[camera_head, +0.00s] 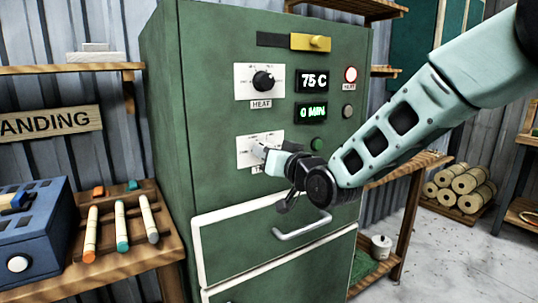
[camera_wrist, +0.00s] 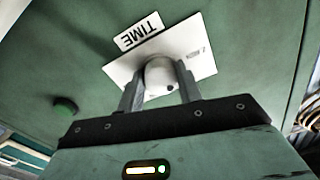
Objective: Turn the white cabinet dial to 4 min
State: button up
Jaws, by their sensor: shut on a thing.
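The white dial (camera_wrist: 160,72) sits on a white plate beside a TIME label (camera_wrist: 139,31) in the wrist view. My gripper (camera_wrist: 160,92) is shut on the dial, one finger on each side. In the head view my gripper (camera_head: 266,158) reaches the lower white plate (camera_head: 246,144) on the green cabinet (camera_head: 220,110) and hides most of the dial. The green time display (camera_head: 312,113) reads 0 MIN. The dial's pointer setting cannot be made out.
Above are a black HEAT dial (camera_head: 263,81) and a display (camera_head: 314,81) reading 75 C. A green button (camera_head: 316,144) and a grey button (camera_head: 348,111) are to the right. A drawer handle (camera_head: 302,227) juts out below my gripper. A wooden shelf (camera_head: 125,245) stands left.

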jog(key=o, duration=1)
jog(key=b+v, duration=0.2)
jog(key=v, duration=1.5)
jog(key=shift+d, duration=0.2)
jog(key=shift+s, duration=0.15)
jog(key=s+f+n+g+h+p, duration=0.2)
jog(key=s+f+g+h+p, duration=0.35)
jog(key=s+g+p, duration=0.35)
jog(key=s+d+n+g+h, duration=0.1)
jog(key=s+d+g+h, duration=0.1)
jog(key=s, duration=0.6)
jog(key=s+d+g+h+p, duration=0.1)
jog(key=s+d+g, duration=0.3)
jog(key=s, duration=0.4)
jog(key=shift+d+f+n+h, duration=0.3)
jog(key=shift+f+n+h, duration=0.05)
jog(key=shift+n+h, duration=0.1)
